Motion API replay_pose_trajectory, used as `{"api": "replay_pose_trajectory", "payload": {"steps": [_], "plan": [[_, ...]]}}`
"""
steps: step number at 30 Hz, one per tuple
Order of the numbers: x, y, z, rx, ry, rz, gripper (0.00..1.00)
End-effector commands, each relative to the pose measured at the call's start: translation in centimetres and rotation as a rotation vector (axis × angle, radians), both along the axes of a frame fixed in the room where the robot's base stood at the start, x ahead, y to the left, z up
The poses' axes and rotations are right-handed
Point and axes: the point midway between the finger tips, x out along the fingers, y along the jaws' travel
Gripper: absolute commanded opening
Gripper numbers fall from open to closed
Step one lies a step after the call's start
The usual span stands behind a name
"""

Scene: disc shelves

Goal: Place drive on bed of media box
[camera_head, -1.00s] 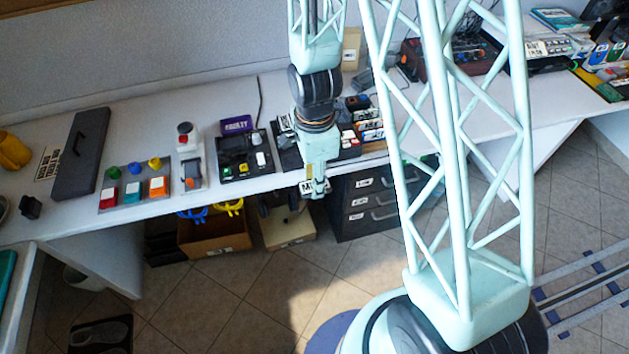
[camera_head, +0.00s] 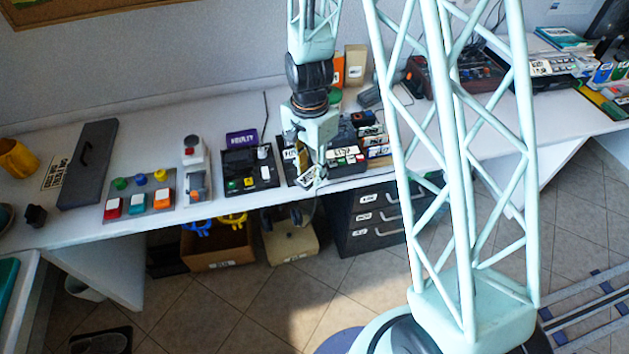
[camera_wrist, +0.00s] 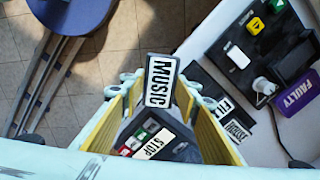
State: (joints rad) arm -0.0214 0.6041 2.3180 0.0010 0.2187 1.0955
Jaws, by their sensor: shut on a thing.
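My gripper (camera_head: 309,172) hangs at the front edge of the white bench. It is shut on a dark drive labelled MUSIC (camera_wrist: 160,82), which sits between the yellow-padded fingers at their tips in the wrist view. The drive's pale label (camera_head: 308,178) is small and tilted in the head view. The media box (camera_wrist: 180,150) is a dark unit with small coloured buttons and a STOP label, partly hidden between the fingers; in the head view it (camera_head: 345,169) lies just behind and right of my gripper. The drive appears apart from it. I cannot make out the bed clearly.
A black panel with buttons (camera_head: 248,172) and a purple FAULTY sign (camera_head: 241,138) stand to the left. Dark pieces labelled FILM and similar (camera_wrist: 225,108) lie beside the gripper. Black drawers (camera_head: 372,215) and a cardboard box (camera_head: 217,250) are below the bench.

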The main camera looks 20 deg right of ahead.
Motion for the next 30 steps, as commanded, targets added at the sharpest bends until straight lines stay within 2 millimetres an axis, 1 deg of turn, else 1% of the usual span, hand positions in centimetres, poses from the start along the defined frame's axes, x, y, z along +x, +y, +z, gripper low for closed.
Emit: {"api": "replay_pose_trajectory", "payload": {"steps": [3, 15, 24, 30], "plan": [[1.8, -0.1, 0.5, 0.000, -0.002, 0.113, 0.17], [7.1, -0.5, 2.5, -0.001, -0.002, 0.499, 0.17], [10.9, -0.8, 4.3, -0.001, -0.002, 0.789, 0.17], [12.9, -1.1, 5.5, -0.001, -0.002, 0.953, 0.17]]}}
